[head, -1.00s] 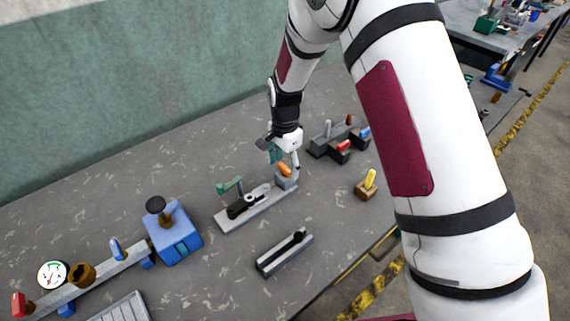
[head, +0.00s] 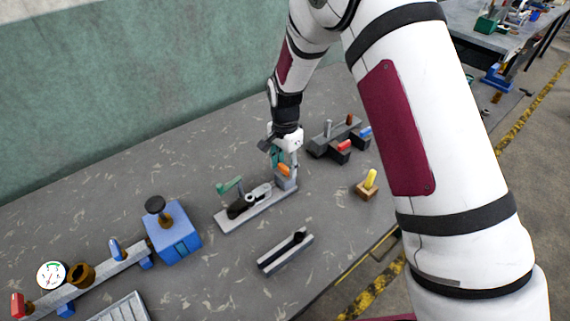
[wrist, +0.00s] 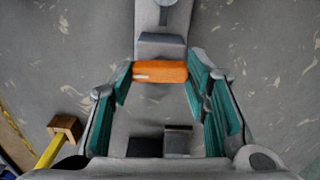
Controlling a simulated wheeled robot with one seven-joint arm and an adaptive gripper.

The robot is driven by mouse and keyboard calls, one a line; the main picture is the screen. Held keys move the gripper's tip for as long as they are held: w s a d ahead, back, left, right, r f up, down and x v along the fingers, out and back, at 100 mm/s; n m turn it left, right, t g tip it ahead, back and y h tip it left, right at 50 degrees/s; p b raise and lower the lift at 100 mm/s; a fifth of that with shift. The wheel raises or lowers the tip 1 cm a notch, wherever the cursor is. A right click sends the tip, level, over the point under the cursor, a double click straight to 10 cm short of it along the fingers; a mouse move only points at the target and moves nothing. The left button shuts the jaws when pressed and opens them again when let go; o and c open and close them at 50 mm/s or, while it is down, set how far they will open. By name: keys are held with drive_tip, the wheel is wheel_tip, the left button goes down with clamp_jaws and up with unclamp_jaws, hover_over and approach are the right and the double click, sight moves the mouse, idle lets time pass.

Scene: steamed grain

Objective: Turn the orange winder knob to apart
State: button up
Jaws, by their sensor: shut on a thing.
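The orange winder knob (head: 285,170) is a small bar on a grey block at the right end of a grey fixture (head: 232,224). In the wrist view the knob (wrist: 160,71) lies crosswise at the top middle. My gripper (head: 281,162) is over that end of the fixture, pointing down. Its teal fingers stand at the knob's two ends in the wrist view (wrist: 159,84), shut on it. The fixture also carries a black part (head: 246,205) and a green lever (head: 229,186). The fingers partly hide the block in the head view.
A grey rack (head: 324,148) with coloured pegs stands close behind to the right. A yellow-handled piece on a wooden block (head: 367,190) is at the right. A slotted grey bar (head: 285,252) lies in front. A blue device (head: 173,240) stands to the left.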

sight(285, 167)
drive_tip(key=n+b, duration=0.1)
drive_tip(key=n, duration=0.3)
drive_tip(key=shift+w, duration=0.1)
drive_tip(key=n+b, duration=0.1)
drive_tip(key=n, duration=0.3)
drive_tip(key=shift+n, duration=0.3)
drive_tip(key=n+b, duration=0.1)
drive_tip(key=n, duration=0.3)
drive_tip(key=shift+b, duration=0.3)
drive_tip(key=shift+n+b, duration=0.4)
drive_tip(key=shift+n, duration=1.7)
drive_tip(key=o, duration=1.2)
drive_tip(key=shift+c, duration=0.2)
wheel_tip(285, 167, up, 12)
